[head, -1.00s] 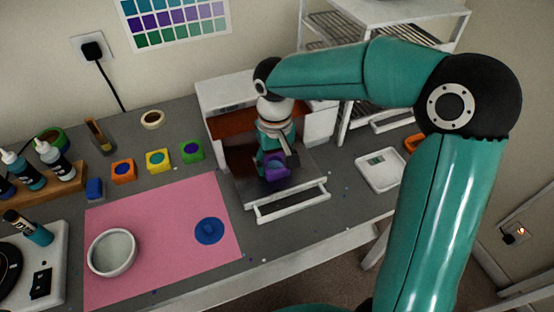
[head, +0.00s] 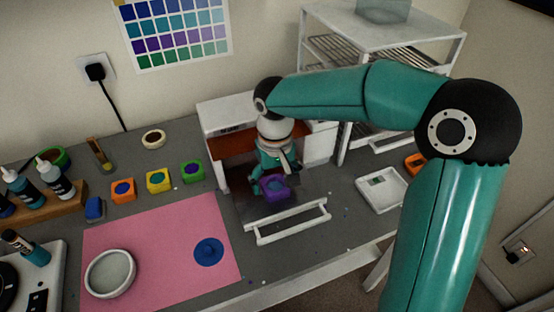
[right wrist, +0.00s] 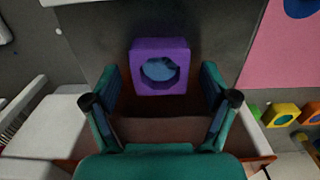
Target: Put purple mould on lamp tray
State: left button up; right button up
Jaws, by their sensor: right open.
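The purple mould (head: 274,190), with a blue round fill, sits on the grey lamp tray (head: 306,188) in front of the white lamp box. In the right wrist view the mould (right wrist: 160,84) stands on the dark tray surface (right wrist: 205,30). My right gripper (head: 272,172) is just behind and above the mould. In the right wrist view its two fingers (right wrist: 161,85) are apart, with a gap on each side of the mould. My left gripper is not in view.
The white lamp box (head: 215,116) stands behind the tray, and a white bar handle (head: 287,222) is at the tray's front. A pink mat (head: 150,235) with a white bowl (head: 110,272) lies left. Green (head: 192,171), yellow (head: 158,181) and orange (head: 123,190) moulds stand behind it.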

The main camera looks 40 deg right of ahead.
notch_tip(320, 180, up, 11)
jog(key=shift+r, duration=0.15)
dwell(0.7)
